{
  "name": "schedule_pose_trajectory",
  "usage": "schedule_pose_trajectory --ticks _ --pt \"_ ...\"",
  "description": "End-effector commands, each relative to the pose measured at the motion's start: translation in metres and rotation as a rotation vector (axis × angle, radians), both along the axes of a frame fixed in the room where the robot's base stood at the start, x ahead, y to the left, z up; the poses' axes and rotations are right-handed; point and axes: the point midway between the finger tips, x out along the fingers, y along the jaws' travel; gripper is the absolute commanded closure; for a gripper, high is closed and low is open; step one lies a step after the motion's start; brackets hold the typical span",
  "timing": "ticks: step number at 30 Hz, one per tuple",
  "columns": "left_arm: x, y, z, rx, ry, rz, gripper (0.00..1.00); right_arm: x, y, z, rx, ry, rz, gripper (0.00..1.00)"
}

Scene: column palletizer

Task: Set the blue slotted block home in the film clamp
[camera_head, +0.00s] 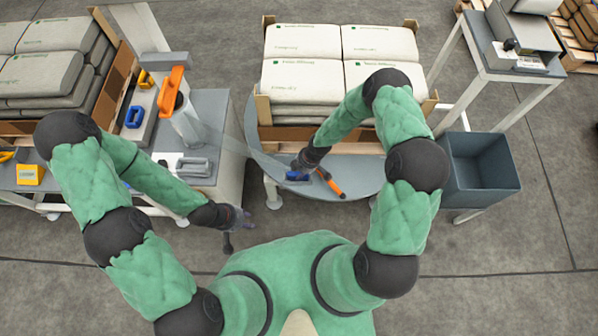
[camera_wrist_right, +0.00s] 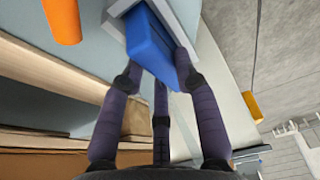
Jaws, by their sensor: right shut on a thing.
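The blue slotted block (camera_wrist_right: 150,42) is between the fingers of my right gripper (camera_wrist_right: 160,78), which is shut on it. The block also shows in the head view (camera_head: 297,176), low over the round grey table. In the right wrist view its far end lies beside grey walls, which look like the film clamp (camera_wrist_right: 183,22). My left gripper (camera_head: 238,217) hangs in front of the left bench, away from the block. Its fingers are too small to tell open from shut.
An orange-handled tool (camera_head: 330,183) lies on the round table (camera_head: 355,178), right of the block. A pallet of white sacks (camera_head: 340,60) stands behind. A grey bin (camera_head: 480,170) is at right. The left bench holds a blue ring-like part (camera_head: 134,116) and a grey handled item (camera_head: 195,166).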

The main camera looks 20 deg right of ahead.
Motion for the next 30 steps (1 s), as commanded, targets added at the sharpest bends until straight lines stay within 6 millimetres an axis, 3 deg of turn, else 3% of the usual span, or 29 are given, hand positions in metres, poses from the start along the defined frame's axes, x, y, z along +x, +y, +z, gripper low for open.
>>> schedule_pose_trajectory --ticks 9,10,12,25,30 --pt "0.0 0.0 -0.002 0.0 -0.001 0.0 0.65 0.0 0.0 -0.002 0.0 -0.001 0.0 1.0" --pt "0.0 0.0 -0.002 0.0 -0.001 0.0 0.65 0.0 0.0 -0.003 0.0 0.0 0.0 0.66" --pt "0.0 0.0 -0.001 0.0 -0.001 0.0 0.65 0.0 0.0 -0.002 0.0 0.0 0.0 0.46" --pt "0.0 0.0 0.002 0.0 -0.001 0.0 0.65 0.0 0.0 0.002 0.0 0.0 0.0 0.45" --pt "0.0 0.0 0.015 0.0 -0.001 0.0 0.65 -0.001 -0.006 0.026 0.0 0.0 -0.002 0.45"
